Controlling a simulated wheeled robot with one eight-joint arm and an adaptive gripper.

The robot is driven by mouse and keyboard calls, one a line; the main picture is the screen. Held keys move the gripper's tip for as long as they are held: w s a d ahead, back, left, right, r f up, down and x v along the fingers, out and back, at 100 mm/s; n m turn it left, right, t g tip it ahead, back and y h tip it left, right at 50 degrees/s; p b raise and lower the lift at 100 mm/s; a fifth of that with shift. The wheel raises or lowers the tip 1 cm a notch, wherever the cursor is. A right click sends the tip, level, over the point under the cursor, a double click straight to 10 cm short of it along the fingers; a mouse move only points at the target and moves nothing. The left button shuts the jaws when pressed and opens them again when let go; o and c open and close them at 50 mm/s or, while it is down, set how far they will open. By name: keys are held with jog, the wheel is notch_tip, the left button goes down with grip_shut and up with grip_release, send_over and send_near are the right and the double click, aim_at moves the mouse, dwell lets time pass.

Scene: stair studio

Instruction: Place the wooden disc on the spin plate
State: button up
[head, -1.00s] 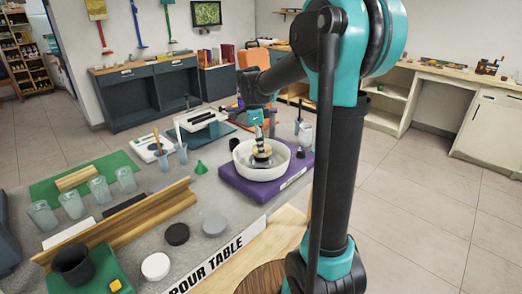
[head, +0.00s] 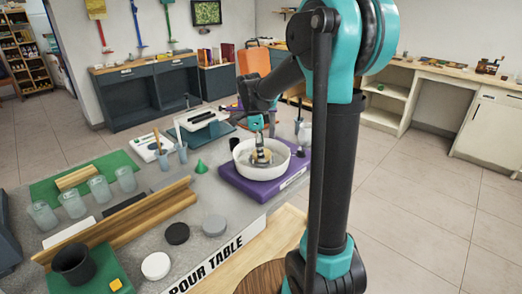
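My gripper (head: 260,152) reaches down into the white round basin (head: 243,168), which sits on a purple base (head: 236,184) at the right end of the grey table. A small tan, wood-coloured piece (head: 263,157) shows at the dark fingertips, low inside the basin. It may be the wooden disc, but the fingers partly cover it. I cannot tell whether the fingers are closed on it or whether it touches the plate. The spin plate's surface is hidden inside the basin. A brown round wooden board (head: 262,279) lies at the front edge, partly cut off.
Dark (head: 177,233), grey (head: 214,225) and white (head: 156,266) round pieces lie on the front of the table. A wooden rail (head: 120,222) and several cups stand left. A green funnel (head: 201,167) and a white stand (head: 202,120) are left of the basin.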

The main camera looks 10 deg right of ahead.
aim_at(256, 152)
jog(key=shift+r, duration=0.1)
notch_tip(256, 152, up, 12)
jog(key=a, duration=0.1)
jog(key=shift+w+a, duration=0.15)
jog(key=shift+a, duration=0.25)
jog(key=shift+c, duration=0.5)
dwell(0.5)
